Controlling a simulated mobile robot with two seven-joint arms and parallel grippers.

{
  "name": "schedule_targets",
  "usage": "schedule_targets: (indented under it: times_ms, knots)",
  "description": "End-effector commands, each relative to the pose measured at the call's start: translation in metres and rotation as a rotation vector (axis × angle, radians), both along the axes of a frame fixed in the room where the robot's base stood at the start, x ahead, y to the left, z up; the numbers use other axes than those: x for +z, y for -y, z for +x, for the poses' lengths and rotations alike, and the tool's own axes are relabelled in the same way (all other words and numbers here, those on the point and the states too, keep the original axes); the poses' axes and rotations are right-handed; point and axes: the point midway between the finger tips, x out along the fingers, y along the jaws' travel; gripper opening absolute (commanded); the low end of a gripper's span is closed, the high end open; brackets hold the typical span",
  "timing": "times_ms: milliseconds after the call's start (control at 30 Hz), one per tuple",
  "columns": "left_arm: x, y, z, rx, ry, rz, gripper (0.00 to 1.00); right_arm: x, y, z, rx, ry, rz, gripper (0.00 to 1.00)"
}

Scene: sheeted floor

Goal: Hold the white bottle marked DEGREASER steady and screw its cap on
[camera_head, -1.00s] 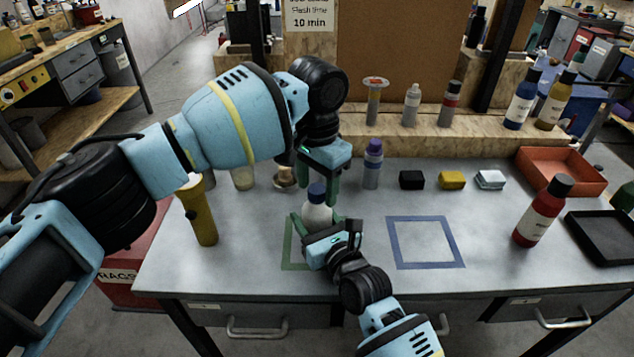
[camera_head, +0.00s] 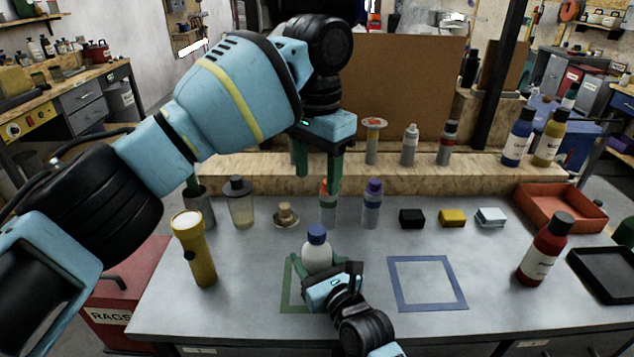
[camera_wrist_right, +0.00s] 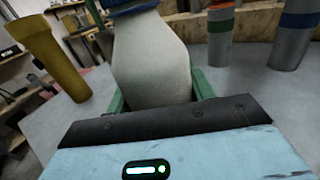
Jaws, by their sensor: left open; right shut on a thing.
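The white bottle (camera_head: 317,256) stands upright at the green square outline on the table, with a blue cap (camera_head: 317,233) on its top. No label shows on the side in view. My right gripper (camera_head: 318,271) is shut around the bottle's body from the front. In the right wrist view the bottle (camera_wrist_right: 150,62) stands between the green fingers, and the lower edge of the blue cap shows at the top. My left gripper (camera_head: 318,185) is open and empty, above and behind the cap, its fingers pointing down and apart from it.
A yellow flashlight (camera_head: 195,250) stands to the left. Behind are a jar (camera_head: 239,205), an orange-topped bottle (camera_head: 328,210) and a purple-capped bottle (camera_head: 372,205). A blue square outline (camera_head: 427,283) to the right is empty. A red bottle (camera_head: 543,250) stands further right.

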Motion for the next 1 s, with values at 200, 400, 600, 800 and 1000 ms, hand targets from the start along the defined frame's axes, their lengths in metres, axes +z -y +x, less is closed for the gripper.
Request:
schedule_targets:
  times_ms: [200,400,600,800,1000]
  knots:
    - [0.001,0.0,0.0,0.0,0.0,0.0,0.55,-0.001,0.0,0.0,0.0,-0.002,0.0,0.0]
    - [0.001,0.0,0.0,0.0,0.0,0.0,0.55,-0.001,0.0,0.0,0.0,-0.002,0.0,0.7]
    - [0.001,0.0,0.0,0.0,0.0,0.0,0.55,0.0,0.0,0.0,0.0,-0.001,0.0,0.78]
    - [0.001,0.0,0.0,0.0,0.001,-0.001,0.55,-0.001,0.001,-0.003,0.0,-0.001,0.0,0.78]
    - [0.003,0.0,0.0,0.0,0.004,-0.001,0.55,-0.001,0.012,-0.022,-0.001,-0.002,-0.001,0.78]
